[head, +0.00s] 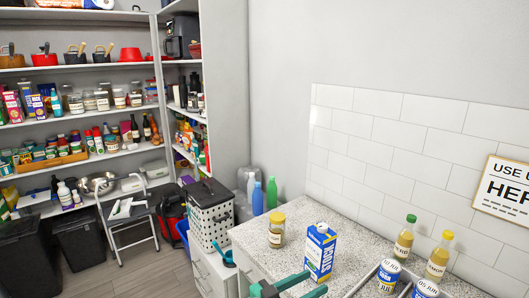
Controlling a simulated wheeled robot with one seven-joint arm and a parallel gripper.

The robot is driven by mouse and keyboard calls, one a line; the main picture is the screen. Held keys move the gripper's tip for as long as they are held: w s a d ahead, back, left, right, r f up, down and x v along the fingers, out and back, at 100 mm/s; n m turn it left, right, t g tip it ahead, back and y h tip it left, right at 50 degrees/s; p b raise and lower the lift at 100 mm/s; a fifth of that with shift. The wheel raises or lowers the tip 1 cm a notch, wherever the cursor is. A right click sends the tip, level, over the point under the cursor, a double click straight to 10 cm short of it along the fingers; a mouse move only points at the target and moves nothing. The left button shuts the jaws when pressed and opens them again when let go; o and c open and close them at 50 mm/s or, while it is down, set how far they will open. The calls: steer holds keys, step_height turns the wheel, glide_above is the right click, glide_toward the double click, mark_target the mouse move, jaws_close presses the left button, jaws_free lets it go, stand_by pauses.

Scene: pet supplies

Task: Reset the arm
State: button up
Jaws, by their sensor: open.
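My gripper (315,281) shows at the bottom edge of the head view, with two teal fingers spread apart and nothing seen between them. The rest of my arm is below the picture. The fingers are over the speckled counter (262,264), in front of a blue and white carton (320,252) that stands upright. I cannot tell whether the fingers touch the carton.
On the counter stand a yellow-lidded jar (277,231), two bottles (404,240) and a tray (366,281) with cans (388,274). A perforated bin (209,218), a step stool (128,220) and full shelves (80,122) are left. Some floor (150,268) is clear.

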steer(key=s+a+f+n+t+y, duration=0.25)
steer(key=s+f+n+y, duration=0.45)
steer(key=f, duration=0.6)
steer(key=s+a+f+n+t+y, duration=0.2)
steer(key=s+a+f+n+y, duration=0.2)
steer(key=s+f, duration=0.65)
steer(key=s+a+f+n+y, duration=0.1)
steer(key=s+a+f+y, duration=0.15)
steer(key=s, duration=0.35)
steer(key=s+a+r+t+y, duration=0.1)
steer(key=s+r, duration=0.3)
steer(key=s, duration=0.5)
steer(key=s+a+r+m+t+y, duration=0.1)
steer(key=s+r, duration=0.3)
steer(key=s, duration=0.6)
steer(key=shift+a+r+m, duration=0.2)
steer(key=shift+a+m, duration=0.1)
steer(key=shift+a, duration=0.1)
steer(key=shift+s, duration=0.1)
steer(key=shift+c, duration=0.3)
